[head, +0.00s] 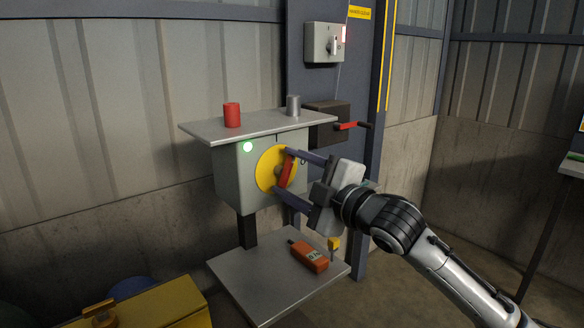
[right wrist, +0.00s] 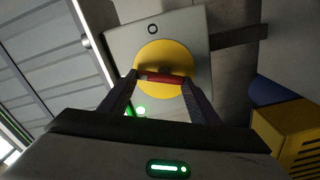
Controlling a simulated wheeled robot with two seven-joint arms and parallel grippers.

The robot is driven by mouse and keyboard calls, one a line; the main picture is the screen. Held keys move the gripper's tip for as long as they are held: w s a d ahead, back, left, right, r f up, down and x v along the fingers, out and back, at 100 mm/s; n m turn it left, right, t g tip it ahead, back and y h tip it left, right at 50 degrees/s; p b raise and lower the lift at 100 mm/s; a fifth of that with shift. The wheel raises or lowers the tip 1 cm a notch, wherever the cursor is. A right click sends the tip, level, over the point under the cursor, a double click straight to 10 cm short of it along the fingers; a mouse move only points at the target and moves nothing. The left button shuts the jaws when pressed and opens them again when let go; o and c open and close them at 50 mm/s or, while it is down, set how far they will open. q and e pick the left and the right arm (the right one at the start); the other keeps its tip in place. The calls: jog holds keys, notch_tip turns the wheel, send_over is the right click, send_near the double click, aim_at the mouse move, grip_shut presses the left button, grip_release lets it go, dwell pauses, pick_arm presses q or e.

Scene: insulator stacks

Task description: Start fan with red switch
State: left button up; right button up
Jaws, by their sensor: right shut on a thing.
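The red switch (head: 288,172) is a bar handle on a yellow round plate (head: 264,168) on the front of a grey box (head: 233,185). In the head view the handle stands nearly upright, its top leaning slightly right. A green lamp (head: 248,147) glows on the box, left of the plate. My right gripper (head: 282,171) is shut on the red switch, one finger at each end of the bar. The right wrist view shows the red bar (right wrist: 162,78) between the fingertips, in front of the yellow plate (right wrist: 178,52). My left gripper and a fan are not in view.
A shelf above the box holds a red cylinder (head: 232,115) and a grey cylinder (head: 293,105). A red-handled crank box (head: 326,118) is at the right. An orange handheld device (head: 309,257) lies on the lower shelf (head: 262,282). A yellow case (head: 165,308) stands at lower left.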

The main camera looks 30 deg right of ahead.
jog(key=shift+a+f+n+p, duration=0.1)
jog(key=shift+n+p, duration=0.4)
jog(key=shift+n, duration=0.6)
jog(key=shift+a+f+n+p, duration=0.1)
jog(key=shift+n+p, duration=0.4)
jog(key=shift+n, duration=0.6)
jog(key=o, duration=1)
jog(key=shift+o, duration=0.2)
jog(key=shift+s, duration=0.1)
jog(key=s+b, duration=0.1)
jog(key=s, duration=0.9)
jog(key=shift+d, duration=0.45)
